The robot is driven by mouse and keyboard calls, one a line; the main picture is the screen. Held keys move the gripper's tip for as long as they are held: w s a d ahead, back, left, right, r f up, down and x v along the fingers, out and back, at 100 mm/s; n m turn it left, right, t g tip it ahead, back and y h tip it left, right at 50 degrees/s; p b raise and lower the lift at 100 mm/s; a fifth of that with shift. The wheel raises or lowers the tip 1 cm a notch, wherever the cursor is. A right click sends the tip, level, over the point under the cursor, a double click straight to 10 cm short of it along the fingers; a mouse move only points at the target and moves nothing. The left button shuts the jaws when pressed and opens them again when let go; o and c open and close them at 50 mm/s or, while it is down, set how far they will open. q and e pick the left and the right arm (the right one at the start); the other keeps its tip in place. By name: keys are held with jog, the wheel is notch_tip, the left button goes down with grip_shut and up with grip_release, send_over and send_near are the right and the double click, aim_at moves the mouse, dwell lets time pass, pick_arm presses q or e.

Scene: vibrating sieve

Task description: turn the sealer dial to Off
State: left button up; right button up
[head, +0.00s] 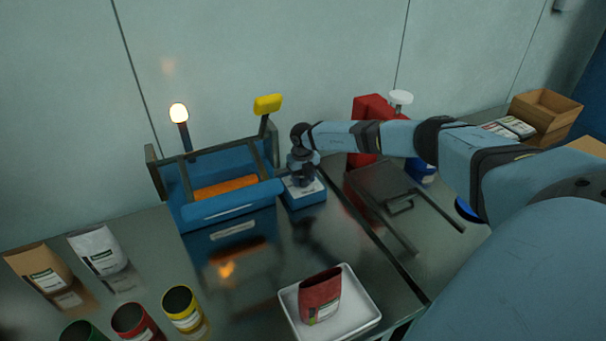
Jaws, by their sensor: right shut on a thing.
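The blue sealer (232,207) stands against the back of the steel table, with an orange strip (225,187) in its middle and a yellow-topped lever (267,104) at its back right. A lamp (179,113) glows on a post behind it. A small blue box with a pale top (306,197) adjoins its right end. My right gripper (302,181) points down onto this box and is shut on the dial there. The gripper hides the dial, so its setting cannot be read. My left gripper is not in view.
A white tray (371,316) holds a red pouch (320,296) at the front. Several open cans, including a yellow one (182,309), and two pouches stand left. A dark flat plate with handles (384,190), a red object (368,110) and a cardboard box (545,112) are right.

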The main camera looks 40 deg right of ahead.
aim_at(303, 177)
dwell(0.5)
jog(key=o, duration=0.9)
notch_tip(303, 177, up, 14)
jog(key=shift+f+b, duration=0.1)
jog(key=shift+b, duration=0.45)
jog(key=shift+s, duration=0.1)
